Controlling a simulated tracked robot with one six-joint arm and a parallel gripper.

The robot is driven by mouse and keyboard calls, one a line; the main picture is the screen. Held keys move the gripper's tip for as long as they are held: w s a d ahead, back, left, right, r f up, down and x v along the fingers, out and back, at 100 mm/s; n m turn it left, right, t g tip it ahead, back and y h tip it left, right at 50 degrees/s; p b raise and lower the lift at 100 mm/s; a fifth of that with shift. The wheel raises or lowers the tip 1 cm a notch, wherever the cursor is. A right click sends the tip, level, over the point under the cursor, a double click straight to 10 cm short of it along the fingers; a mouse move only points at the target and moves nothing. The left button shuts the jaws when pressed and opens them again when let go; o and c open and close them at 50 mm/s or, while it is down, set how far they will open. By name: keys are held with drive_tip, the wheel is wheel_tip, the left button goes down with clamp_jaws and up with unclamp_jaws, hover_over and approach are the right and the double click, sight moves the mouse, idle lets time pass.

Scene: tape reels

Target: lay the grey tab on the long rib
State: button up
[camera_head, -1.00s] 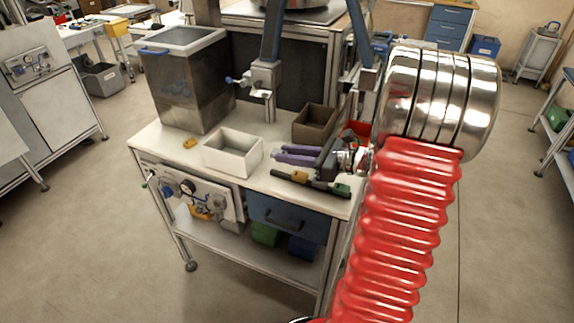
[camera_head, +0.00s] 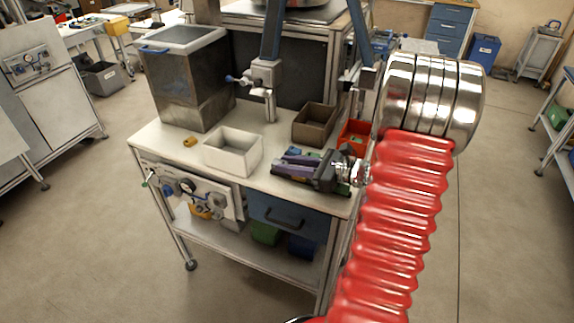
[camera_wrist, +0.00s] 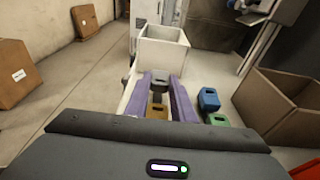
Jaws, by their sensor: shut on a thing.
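My gripper (camera_head: 283,161) has purple fingers and is low over the front right of the bench. It is shut on the grey tab (camera_wrist: 160,76), a small dark block between the fingertips in the wrist view. The long rib (camera_head: 285,179) is a dark bar along the bench's front edge, largely hidden under my gripper in the head view. A yellow tab (camera_wrist: 157,112) shows below and between the fingers in the wrist view. I cannot tell whether the grey tab touches the rib.
A blue tab (camera_wrist: 209,98) and a green tab (camera_wrist: 217,119) lie beside the fingers. Another yellow tab (camera_head: 189,141) lies farther left on open bench top.

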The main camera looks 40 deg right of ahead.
drive_tip(key=shift+f, duration=0.25)
drive_tip(key=o, duration=1)
drive_tip(key=shift+r, duration=0.1)
drive_tip(key=shift+r, duration=0.3)
drive_tip(key=shift+s+d+r, duration=0.1)
drive_tip(key=shift+s+r, duration=0.05)
drive_tip(key=shift+r, duration=0.1)
drive_tip(key=v, duration=1.1)
drive_tip(key=shift+s+d+r, duration=0.1)
drive_tip(key=shift+s+d, duration=0.1)
drive_tip(key=shift+s, duration=0.1)
